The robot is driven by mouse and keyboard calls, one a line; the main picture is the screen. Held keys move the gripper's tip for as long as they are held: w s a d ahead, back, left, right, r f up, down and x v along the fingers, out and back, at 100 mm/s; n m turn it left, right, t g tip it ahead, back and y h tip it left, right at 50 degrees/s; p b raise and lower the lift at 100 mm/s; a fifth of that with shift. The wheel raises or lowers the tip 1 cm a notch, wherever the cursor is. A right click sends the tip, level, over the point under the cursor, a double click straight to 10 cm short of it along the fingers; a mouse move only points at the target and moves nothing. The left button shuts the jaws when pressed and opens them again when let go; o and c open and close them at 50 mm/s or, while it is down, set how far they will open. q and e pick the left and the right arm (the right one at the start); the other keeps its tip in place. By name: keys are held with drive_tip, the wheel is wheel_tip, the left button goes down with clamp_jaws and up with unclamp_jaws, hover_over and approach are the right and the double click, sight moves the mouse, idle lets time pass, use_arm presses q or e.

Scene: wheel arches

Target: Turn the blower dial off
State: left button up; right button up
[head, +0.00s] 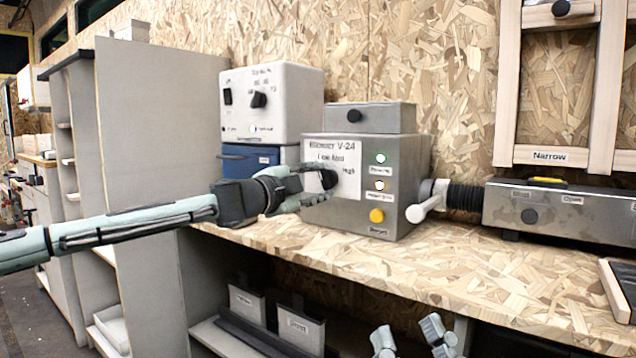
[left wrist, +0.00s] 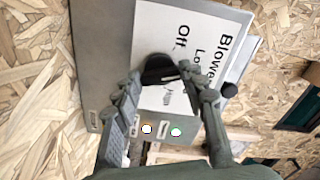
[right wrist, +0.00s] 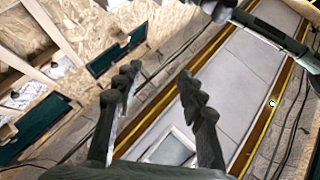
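The blower dial (head: 329,179) is a black knob on the front of a grey metal control box (head: 395,217) with a white label. The left wrist view shows the dial (left wrist: 158,70) beside the words Off, Low and High; I cannot tell which mark it points to. My left gripper (head: 305,187) is at the dial. Its fingertips (left wrist: 160,73) are spread on either side of the dial; any contact is unclear. My right gripper (head: 410,338) is low, in front of the bench, away from the box. Its fingers (right wrist: 160,72) are apart and empty.
The box also carries two lit round indicators and a yellow button (head: 377,215). A white box with a black knob (head: 259,99) stands behind, to the left. A white lever (head: 425,207) and black hose (head: 465,197) are at right. The bench top (head: 470,275) in front is clear.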

use_arm(q)
drive_tip(key=c, duration=0.5)
drive_tip(key=shift+c, duration=0.2)
